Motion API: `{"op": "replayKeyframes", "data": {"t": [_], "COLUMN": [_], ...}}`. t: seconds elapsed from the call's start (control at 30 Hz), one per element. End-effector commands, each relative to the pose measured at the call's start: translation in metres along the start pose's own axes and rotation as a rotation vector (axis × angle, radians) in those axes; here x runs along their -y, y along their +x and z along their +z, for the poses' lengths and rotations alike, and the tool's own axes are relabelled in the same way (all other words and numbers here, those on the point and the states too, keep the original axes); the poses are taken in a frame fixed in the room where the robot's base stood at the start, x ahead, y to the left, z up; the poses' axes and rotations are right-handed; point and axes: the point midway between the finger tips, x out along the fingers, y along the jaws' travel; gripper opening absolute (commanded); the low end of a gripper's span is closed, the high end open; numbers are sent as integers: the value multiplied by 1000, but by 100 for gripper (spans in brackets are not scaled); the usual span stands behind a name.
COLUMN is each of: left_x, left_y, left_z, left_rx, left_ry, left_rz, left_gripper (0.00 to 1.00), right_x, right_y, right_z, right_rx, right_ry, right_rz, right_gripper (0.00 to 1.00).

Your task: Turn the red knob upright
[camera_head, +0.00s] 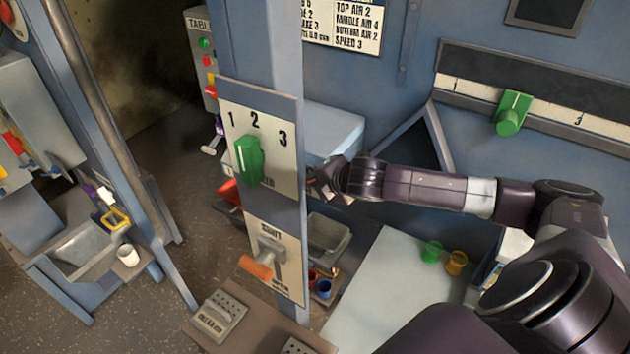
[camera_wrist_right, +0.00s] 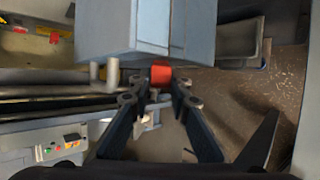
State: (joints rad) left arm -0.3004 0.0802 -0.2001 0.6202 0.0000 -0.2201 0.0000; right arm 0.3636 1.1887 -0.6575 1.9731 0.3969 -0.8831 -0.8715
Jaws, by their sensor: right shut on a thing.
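The red knob (camera_wrist_right: 161,75) shows in the wrist view as a small red block between my right fingertips, against the lower edge of a blue-grey box (camera_wrist_right: 120,35). My right gripper (camera_wrist_right: 160,88) is shut on it. In the head view, my right gripper (camera_head: 325,182) reaches left to just beside the blue post (camera_head: 285,60), and I cannot make out the knob there. The fingers hide part of the knob, and its tilt cannot be told. My left gripper is not in view.
The post carries a 1-2-3 plate with a green knob (camera_head: 249,160) and an orange-handled lever (camera_head: 258,266) lower down. A pale table (camera_head: 375,290) with green and orange cups stands below my right arm. Another green knob (camera_head: 511,114) is on the right panel.

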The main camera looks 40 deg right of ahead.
Motion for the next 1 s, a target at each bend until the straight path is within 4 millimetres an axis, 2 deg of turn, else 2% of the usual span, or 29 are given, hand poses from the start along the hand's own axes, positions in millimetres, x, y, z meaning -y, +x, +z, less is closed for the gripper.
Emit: {"op": "replayKeyframes", "data": {"t": [0.03,0.6,1.0], "left_x": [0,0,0], "left_y": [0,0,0], "left_z": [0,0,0], "left_rx": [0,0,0], "left_ry": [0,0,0], "left_rz": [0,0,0], "left_gripper": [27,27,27], "right_x": [-5,-14,-16], "right_y": [0,4,7], "right_z": [0,-3,-3], "right_rx": [1,-4,-1], "right_ry": [-12,-207,-299], "right_rz": [-29,-498,-722], "right_gripper": [0,0,0]}}
